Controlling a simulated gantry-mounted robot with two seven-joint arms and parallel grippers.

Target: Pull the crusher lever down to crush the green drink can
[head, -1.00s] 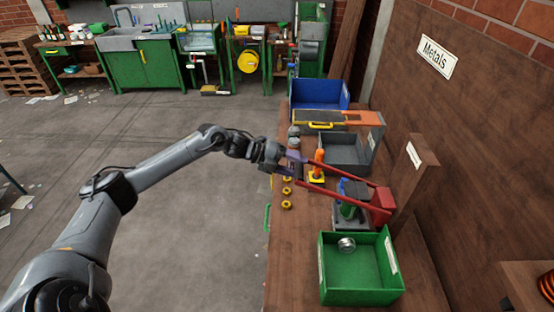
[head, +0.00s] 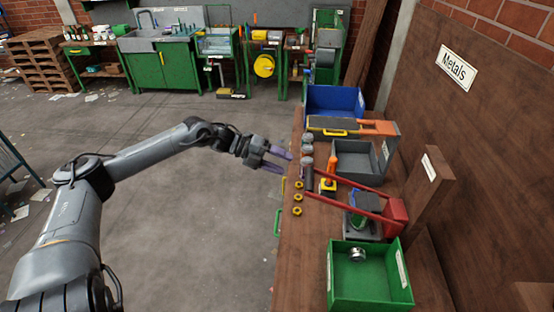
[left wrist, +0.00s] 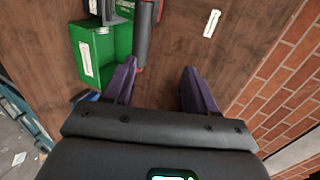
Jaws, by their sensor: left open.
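The can crusher (head: 396,216) stands on the bench with its red lever arms reaching left to a dark grey handle (head: 307,178). The handle also shows in the left wrist view (left wrist: 144,38), ahead of the fingers. The green drink can (head: 358,221) sits in the crusher under the lever, partly hidden by the arms and dark parts. My left gripper (head: 287,163) is open and empty, just left of the handle at the bench's edge. Its purple fingers also show in the left wrist view (left wrist: 160,82), with nothing between them. My right gripper is not in view.
A green crate (head: 341,299) holding a silver can stands in front of the crusher. A grey bin (head: 372,178) and a blue bin (head: 311,89) stand behind. Several yellow nuts line the bench's left edge, by an orange-handled tool (head: 332,165).

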